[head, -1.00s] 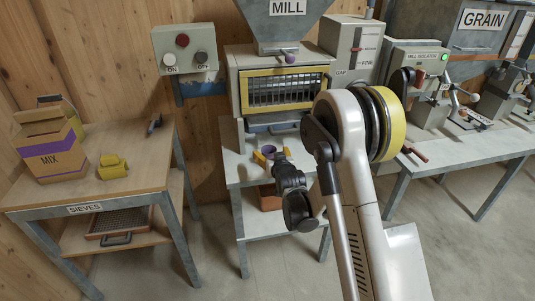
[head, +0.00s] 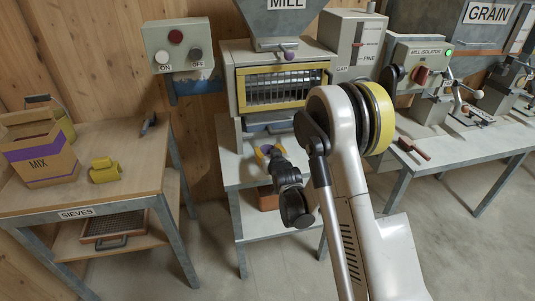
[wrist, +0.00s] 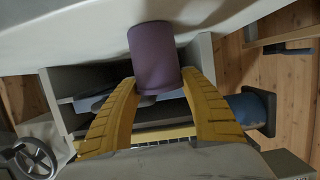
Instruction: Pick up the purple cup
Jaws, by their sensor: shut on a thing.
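The purple cup (wrist: 154,55) is between the yellow fingers of my gripper (wrist: 158,88) in the wrist view. The fingers touch its two sides near its lower end in that picture, and the gripper is shut on it. In the head view, my gripper (head: 268,156) is over the shelf under the mill, with a bit of the purple cup (head: 266,149) showing between the yellow fingers. My arm hides part of that area. I cannot tell whether the cup touches the shelf.
The mill (head: 281,85) with its yellow-framed grille stands just behind my gripper on a grey stand (head: 232,171). At the left, a wooden table (head: 128,151) holds a MIX box (head: 41,165) and a yellow object (head: 105,171). A bench with machines is at the right.

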